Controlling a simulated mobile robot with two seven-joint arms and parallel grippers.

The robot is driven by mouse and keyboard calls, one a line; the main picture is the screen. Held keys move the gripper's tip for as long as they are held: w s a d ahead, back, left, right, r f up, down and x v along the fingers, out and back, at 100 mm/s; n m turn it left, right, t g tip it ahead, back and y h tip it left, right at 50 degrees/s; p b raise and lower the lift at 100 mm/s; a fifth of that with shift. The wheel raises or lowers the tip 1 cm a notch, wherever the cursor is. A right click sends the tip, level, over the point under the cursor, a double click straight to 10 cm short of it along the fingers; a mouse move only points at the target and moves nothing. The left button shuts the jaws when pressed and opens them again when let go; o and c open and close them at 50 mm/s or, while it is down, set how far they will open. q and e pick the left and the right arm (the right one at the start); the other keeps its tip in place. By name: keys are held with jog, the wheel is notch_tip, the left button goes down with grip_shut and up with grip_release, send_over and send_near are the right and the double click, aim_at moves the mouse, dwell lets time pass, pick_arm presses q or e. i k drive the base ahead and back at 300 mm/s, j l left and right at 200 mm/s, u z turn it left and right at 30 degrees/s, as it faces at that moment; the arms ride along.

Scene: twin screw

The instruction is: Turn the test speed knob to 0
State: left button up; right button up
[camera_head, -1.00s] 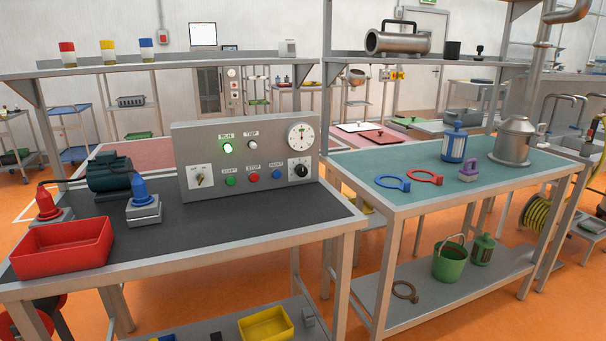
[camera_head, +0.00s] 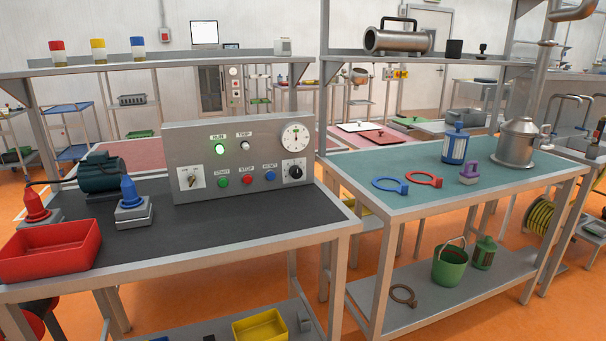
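A grey control panel (camera_head: 240,195) stands at the back of the dark-topped table. A black round knob (camera_head: 295,172) sits at its lower right, below a white dial gauge (camera_head: 295,136); it is the likely speed knob, but its label and setting are too small to read. A green lamp (camera_head: 219,149) marked RUN is lit, with a grey TRIP lamp (camera_head: 244,144) beside it. Green (camera_head: 223,181), red (camera_head: 247,179) and blue (camera_head: 270,176) buttons run along the lower row. A switch (camera_head: 192,178) is at the lower left. Neither of my grippers is in view.
The dark tabletop (camera_head: 200,232) is clear in front of the panel. A red bin (camera_head: 50,257), a blue-topped device (camera_head: 132,203) and a motor (camera_head: 98,176) stand at left. A green-topped table (camera_head: 400,208) with rings and a lantern stands at right.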

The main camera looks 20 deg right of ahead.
aim_at(295, 172)
jog(key=i+l, duration=0.1)
jog(key=l, duration=0.45)
jog(key=i+l, duration=0.15)
jog(key=l, duration=0.35)
jog(key=i+l, duration=0.1)
jog(key=l, duration=0.45)
jog(key=i+l+u, duration=0.1)
jog(key=l, duration=0.4)
jog(key=i+l, duration=0.15)
jog(key=l, duration=0.4)
jog(key=i+l, duration=0.1)
jog(key=l, duration=0.45)
